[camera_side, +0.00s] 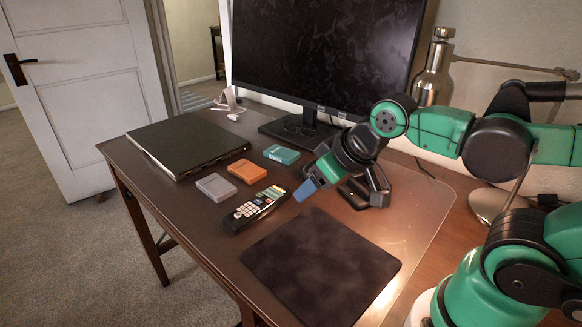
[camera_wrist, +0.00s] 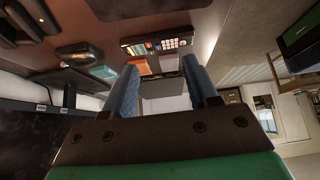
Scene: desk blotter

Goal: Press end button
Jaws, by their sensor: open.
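A dark handset (camera_side: 256,208) with pale keys and several coloured buttons lies on the desk left of the mouse pad. It also shows in the wrist view (camera_wrist: 157,46), where a small red spot is visible among its buttons; which button is the end button is too small to tell. My gripper (camera_side: 305,190) is open and empty, with blue fingers, above the desk to the right of the handset and apart from it. In the wrist view the two blue fingers (camera_wrist: 160,66) stand apart, with the handset beyond their tips.
Grey (camera_side: 216,187), orange (camera_side: 246,172) and teal (camera_side: 281,154) boxes lie behind the handset. A closed black laptop (camera_side: 190,143) is at the left. A monitor (camera_side: 325,50) stands at the back.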

